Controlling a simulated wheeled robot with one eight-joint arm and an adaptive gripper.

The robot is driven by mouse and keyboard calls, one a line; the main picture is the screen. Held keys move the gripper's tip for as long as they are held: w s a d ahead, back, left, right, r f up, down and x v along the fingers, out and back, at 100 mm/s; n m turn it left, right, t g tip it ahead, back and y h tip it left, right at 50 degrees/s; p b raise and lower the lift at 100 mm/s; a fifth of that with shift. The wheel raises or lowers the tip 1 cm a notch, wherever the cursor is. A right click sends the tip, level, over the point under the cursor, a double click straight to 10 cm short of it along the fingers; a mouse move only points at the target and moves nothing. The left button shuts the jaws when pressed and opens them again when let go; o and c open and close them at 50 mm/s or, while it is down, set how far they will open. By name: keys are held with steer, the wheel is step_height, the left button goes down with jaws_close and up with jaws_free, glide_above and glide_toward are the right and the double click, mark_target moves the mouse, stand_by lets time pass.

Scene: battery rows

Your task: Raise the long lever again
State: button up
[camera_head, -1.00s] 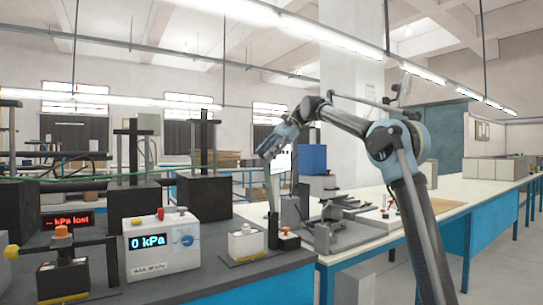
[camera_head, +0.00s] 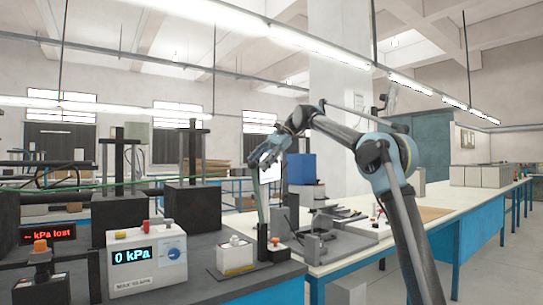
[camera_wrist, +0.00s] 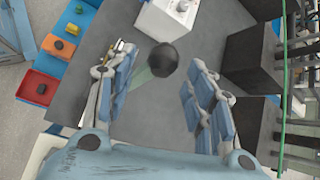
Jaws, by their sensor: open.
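The long lever (camera_head: 262,207), a slim grey-green bar, stands nearly upright on a small dark base on the grey bench, below my gripper (camera_head: 266,154) in the head view. In the wrist view a black ball knob (camera_wrist: 163,61) shows between the spread fingers of my gripper (camera_wrist: 160,66), with a pale green bar (camera_wrist: 136,84) running from it. The fingers are open and apart from the knob, with a gap on both sides. How far the knob lies below the fingertips I cannot tell.
A white gauge box (camera_head: 146,262) reads 0 kPa. A red display (camera_head: 48,233) reads "kPa lost". A small white box (camera_head: 235,254) stands left of the lever. Dark blocks with posts (camera_head: 193,209) stand behind. A cream-topped bench (camera_head: 400,228) is at right.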

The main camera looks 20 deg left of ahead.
steer(key=v, duration=1)
steer(key=shift+w+d+r, duration=0.2)
steer(key=shift+d+r, duration=0.05)
